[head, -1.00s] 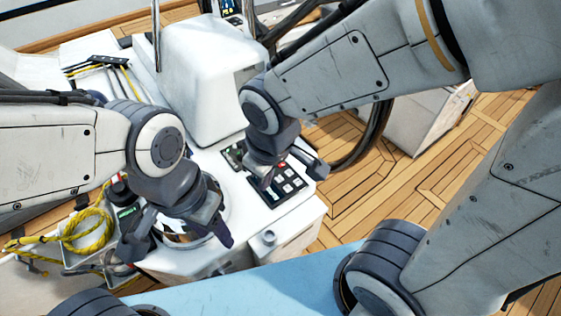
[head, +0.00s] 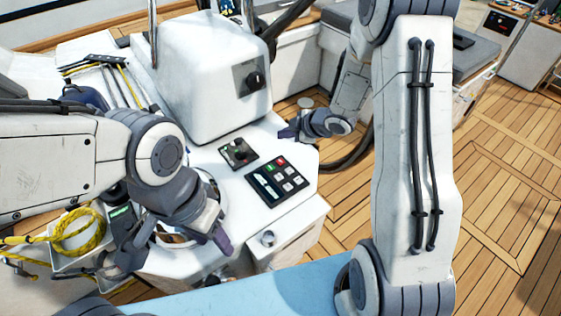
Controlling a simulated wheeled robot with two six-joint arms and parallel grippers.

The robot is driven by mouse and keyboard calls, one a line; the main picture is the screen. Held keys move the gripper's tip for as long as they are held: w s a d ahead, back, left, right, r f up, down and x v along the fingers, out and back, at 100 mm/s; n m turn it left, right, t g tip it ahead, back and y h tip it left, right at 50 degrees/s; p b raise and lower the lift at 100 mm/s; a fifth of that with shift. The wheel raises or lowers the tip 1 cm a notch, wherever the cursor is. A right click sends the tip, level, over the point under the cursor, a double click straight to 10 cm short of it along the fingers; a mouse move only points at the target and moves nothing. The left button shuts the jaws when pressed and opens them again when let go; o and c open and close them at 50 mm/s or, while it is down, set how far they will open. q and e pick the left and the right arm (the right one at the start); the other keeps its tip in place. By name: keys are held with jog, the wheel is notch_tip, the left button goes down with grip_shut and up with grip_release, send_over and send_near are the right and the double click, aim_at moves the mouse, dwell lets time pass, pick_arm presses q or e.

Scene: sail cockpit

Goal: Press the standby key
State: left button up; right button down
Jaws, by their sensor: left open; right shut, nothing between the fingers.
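The black key panel (head: 277,181) lies on the white console top, with a red key, a green display or key and several pale keys. Its labels are too small to read, so I cannot tell which key is standby. My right gripper (head: 284,132) is shut and empty, beyond the panel near the console's far right edge, clear of the keys. My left gripper (head: 182,238) is open at the console's left side, over a round fitting that it partly hides, and is apart from the panel.
A small black switch panel (head: 238,152) sits beside the key panel. A white housing (head: 200,75) with a black rotary knob (head: 255,79) stands behind. Yellow rope (head: 78,232) lies at left. Wooden deck (head: 490,200) is open at right.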

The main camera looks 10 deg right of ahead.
jog(key=b, duration=0.7)
send_over(284, 163)
notch_tip(284, 163, down, 8)
jog(key=shift+r, duration=0.25)
jog(key=shift+f+b, duration=0.65)
jog(key=shift+b, duration=0.05)
jog(key=shift+f, duration=0.1)
dwell(0.8)
jog(key=shift+f, duration=0.3)
jog(key=shift+f+b, duration=0.5)
jog(key=shift+b, duration=0.1)
dwell(0.5)
jog(key=shift+r, duration=0.15)
jog(key=shift+r+p, duration=0.8)
jog(key=shift+p, duration=0.1)
